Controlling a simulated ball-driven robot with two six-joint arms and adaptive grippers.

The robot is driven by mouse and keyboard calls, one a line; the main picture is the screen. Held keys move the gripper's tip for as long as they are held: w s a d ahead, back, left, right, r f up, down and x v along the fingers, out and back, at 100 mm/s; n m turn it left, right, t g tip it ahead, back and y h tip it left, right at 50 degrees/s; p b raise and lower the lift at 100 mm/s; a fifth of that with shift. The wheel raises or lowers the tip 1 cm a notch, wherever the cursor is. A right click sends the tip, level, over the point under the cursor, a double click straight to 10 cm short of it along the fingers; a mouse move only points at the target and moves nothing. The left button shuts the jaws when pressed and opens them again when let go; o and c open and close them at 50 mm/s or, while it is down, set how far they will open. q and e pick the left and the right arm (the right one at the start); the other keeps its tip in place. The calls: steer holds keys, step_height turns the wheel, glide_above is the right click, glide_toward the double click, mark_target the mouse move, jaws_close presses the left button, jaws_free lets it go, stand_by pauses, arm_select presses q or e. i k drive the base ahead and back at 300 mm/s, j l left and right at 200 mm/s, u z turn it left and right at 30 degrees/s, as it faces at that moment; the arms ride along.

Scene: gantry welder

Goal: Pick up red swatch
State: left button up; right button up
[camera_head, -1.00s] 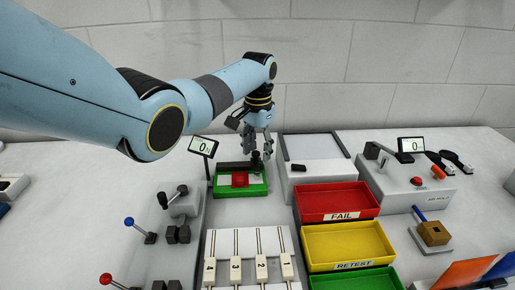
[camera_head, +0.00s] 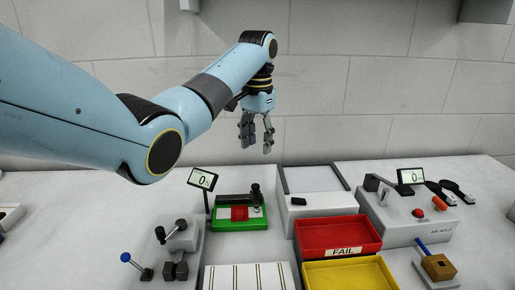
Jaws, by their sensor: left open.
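The red swatch (camera_head: 239,213) lies flat on the green fixture (camera_head: 240,224), which has a white plate and a dark clamp post (camera_head: 256,194) at its right. My left gripper (camera_head: 257,149) hangs above and behind the fixture, fingers pointing down, spread open and empty. It is well clear of the swatch. My right gripper is not in view.
A small display (camera_head: 203,179) stands left of the fixture. A red FAIL tray (camera_head: 338,236) and a yellow tray (camera_head: 350,274) sit to the right. A grey-topped box (camera_head: 316,180) stands behind them. A grey machine (camera_head: 405,213) with a display is at far right.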

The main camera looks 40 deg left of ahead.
mark_target(239, 212)
steer(key=k+l, duration=1.2)
steer(key=k, duration=0.05)
